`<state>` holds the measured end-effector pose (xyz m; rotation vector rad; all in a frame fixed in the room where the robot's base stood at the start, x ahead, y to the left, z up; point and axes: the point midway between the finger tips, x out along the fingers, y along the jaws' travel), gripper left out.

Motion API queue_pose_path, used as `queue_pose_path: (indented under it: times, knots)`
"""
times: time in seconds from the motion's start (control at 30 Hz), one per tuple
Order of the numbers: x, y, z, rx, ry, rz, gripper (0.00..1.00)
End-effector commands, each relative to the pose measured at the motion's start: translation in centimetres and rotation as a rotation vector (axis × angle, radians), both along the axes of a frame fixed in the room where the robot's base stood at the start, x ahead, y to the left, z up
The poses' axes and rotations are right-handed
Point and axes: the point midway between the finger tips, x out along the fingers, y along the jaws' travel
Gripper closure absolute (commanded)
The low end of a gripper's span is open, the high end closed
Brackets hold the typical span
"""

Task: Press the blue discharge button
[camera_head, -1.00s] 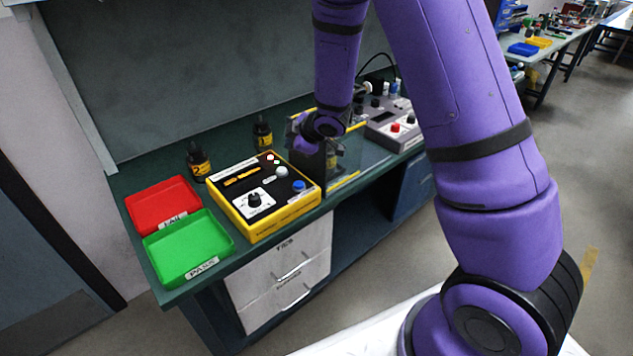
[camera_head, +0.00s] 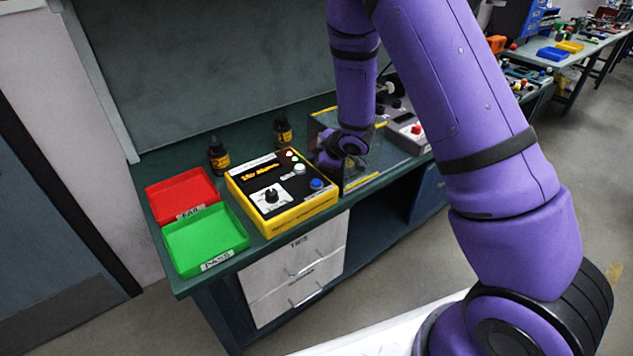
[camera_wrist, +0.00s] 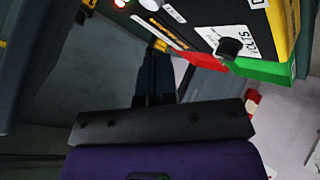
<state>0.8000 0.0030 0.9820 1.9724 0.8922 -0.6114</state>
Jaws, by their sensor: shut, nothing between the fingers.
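The blue discharge button (camera_head: 317,184) is on the front right corner of the black top of a yellow control box (camera_head: 290,220). Nothing covers it in the head view. I cannot make it out in the wrist view. My gripper is mostly hidden behind my wrist in the head view, up and right of the button. In the wrist view my dark fingers (camera_wrist: 156,75) are together and empty, apart from the box. That view also shows the box's black knob (camera_wrist: 229,48) and a lit red lamp (camera_wrist: 121,3).
Red (camera_head: 182,188) and green (camera_head: 205,243) trays lie left of the box. Two dark bottles (camera_head: 219,157) (camera_head: 283,131) stand behind it. A clear-walled enclosure (camera_head: 365,170) and a grey device (camera_head: 412,138) stand to the right, close to my arm.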

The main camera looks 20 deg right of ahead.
Motion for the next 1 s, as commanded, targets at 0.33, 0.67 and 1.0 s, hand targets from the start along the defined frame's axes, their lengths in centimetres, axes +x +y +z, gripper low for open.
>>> queue_pose_path:
  times: [0.33, 0.67, 1.0]
  knots:
    - [0.0, 0.0, -4.0, -0.001, 0.003, -0.001, 1.00]
    - [0.0, 0.0, -5.1, 0.000, -0.001, -0.001, 1.00]
    - [0.0, 0.0, -5.1, 0.000, 0.000, 0.000, 1.00]
